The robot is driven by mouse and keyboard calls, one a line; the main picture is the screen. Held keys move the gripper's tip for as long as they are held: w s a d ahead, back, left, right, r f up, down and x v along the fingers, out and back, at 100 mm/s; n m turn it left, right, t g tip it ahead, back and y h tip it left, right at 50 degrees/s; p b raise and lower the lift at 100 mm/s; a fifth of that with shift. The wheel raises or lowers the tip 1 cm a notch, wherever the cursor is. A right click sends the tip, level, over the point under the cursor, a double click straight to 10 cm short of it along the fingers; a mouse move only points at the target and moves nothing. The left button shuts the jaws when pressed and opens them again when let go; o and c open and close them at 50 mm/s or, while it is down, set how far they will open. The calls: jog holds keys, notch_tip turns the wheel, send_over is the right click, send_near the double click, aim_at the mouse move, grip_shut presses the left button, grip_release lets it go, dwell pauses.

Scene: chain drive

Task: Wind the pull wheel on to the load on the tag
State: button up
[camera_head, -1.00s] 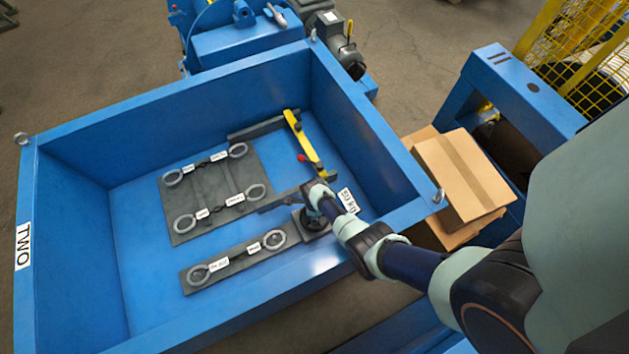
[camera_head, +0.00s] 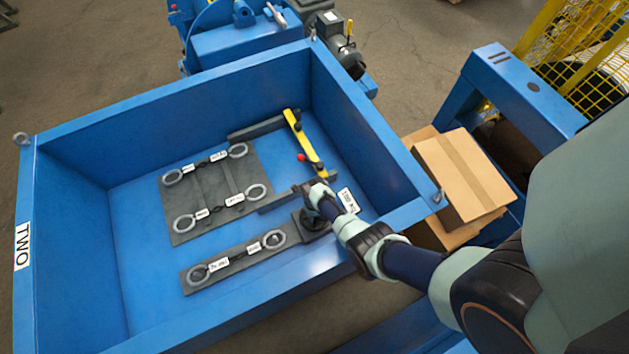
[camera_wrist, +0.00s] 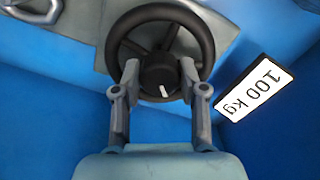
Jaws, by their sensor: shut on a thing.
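The pull wheel (camera_wrist: 206,42) is a dark spoked ring with a round hub (camera_wrist: 160,72) bearing a white pointer mark. In the wrist view my gripper (camera_wrist: 160,78) has a finger on each side of that hub and is shut on it. The tag (camera_wrist: 255,88) is a white plate reading 100 kg, right of the wheel. In the head view the tag (camera_head: 348,200) lies on the blue floor beside my gripper (camera_head: 312,198). The wheel is partly hidden there by my wrist.
A blue walled bin (camera_head: 120,225) surrounds the work. Grey plates (camera_head: 209,193) with chains, rings and small white labels lie left of the wheel. A yellow bar (camera_head: 303,140) with a red knob (camera_head: 301,157) stands behind it. Cardboard boxes (camera_head: 462,170) sit outside at the right.

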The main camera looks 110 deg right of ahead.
dwell(0.4)
jog(key=o, duration=1.1)
jog(key=shift+o, duration=0.2)
jog(key=shift+r, duration=0.1)
notch_tip(320, 180, up, 12)
